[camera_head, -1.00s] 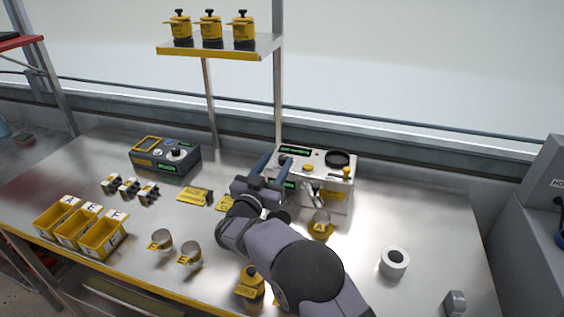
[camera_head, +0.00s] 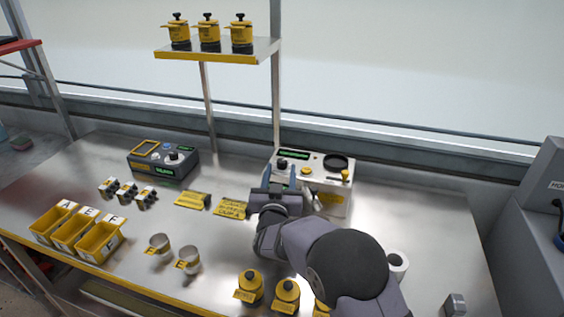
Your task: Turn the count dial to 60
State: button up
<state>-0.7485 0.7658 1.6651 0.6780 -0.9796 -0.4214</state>
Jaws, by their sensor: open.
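The white seeder machine (camera_head: 334,199) stands at the back of the bench, with a green display (camera_head: 294,153) and a small black knob (camera_head: 282,163) on its top left. My gripper (camera_head: 280,174) is at its left front, its two blue fingers apart and pointing at the machine near that knob. Nothing shows between the fingers, and I cannot tell whether they touch the knob. The dial's number is too small to read. A dark grey box (camera_head: 163,161) at the back left also carries a pale knob (camera_head: 174,155) and a green display.
Yellow signs (camera_head: 192,200) lie left of my gripper. Small cups (camera_head: 189,262), yellow bins (camera_head: 101,241) and yellow-black jars (camera_head: 249,287) stand nearer the front. A white roll (camera_head: 398,264) is right of my arm. A shelf (camera_head: 215,52) with jars stands above.

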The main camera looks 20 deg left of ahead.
aim_at(282, 166)
jog(key=shift+w+a+p, duration=0.25)
jog(key=shift+w, duration=1)
jog(key=shift+w+a+p, duration=0.2)
jog(key=shift+w+a, duration=0.05)
jog(key=shift+w, duration=1)
jog(key=shift+c, duration=0.6)
jog(key=c, duration=0.9)
